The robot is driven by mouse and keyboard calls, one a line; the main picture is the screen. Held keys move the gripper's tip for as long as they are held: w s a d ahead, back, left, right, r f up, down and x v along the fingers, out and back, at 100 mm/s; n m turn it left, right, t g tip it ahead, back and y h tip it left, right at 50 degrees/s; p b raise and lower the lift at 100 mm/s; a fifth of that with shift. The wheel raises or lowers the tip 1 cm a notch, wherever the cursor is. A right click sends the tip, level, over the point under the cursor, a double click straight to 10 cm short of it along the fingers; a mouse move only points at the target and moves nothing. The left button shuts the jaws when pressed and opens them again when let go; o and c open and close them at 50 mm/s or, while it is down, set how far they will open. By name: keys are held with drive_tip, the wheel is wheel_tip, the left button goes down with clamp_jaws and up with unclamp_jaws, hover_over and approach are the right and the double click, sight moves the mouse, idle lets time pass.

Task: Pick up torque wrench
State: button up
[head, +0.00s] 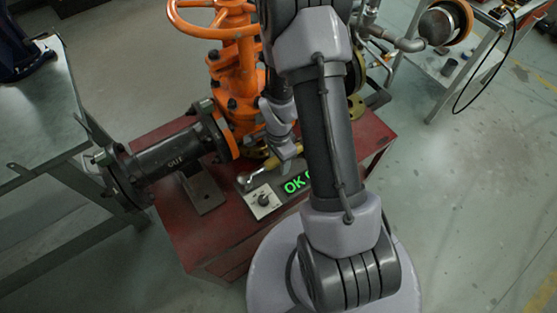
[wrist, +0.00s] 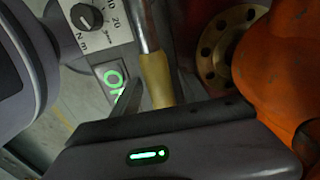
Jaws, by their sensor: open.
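My gripper (head: 287,157) is open and low over the handle. I cannot tell whether a finger touches the wrench.
The orange gate valve (head: 237,60) with its flanged grey pipe (head: 172,157) stands close on the red bench (head: 217,235). A dial box (head: 263,201) and green-lit display (head: 296,185) sit close to the wrench.

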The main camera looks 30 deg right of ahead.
clamp_jaws()
idle(1.3)
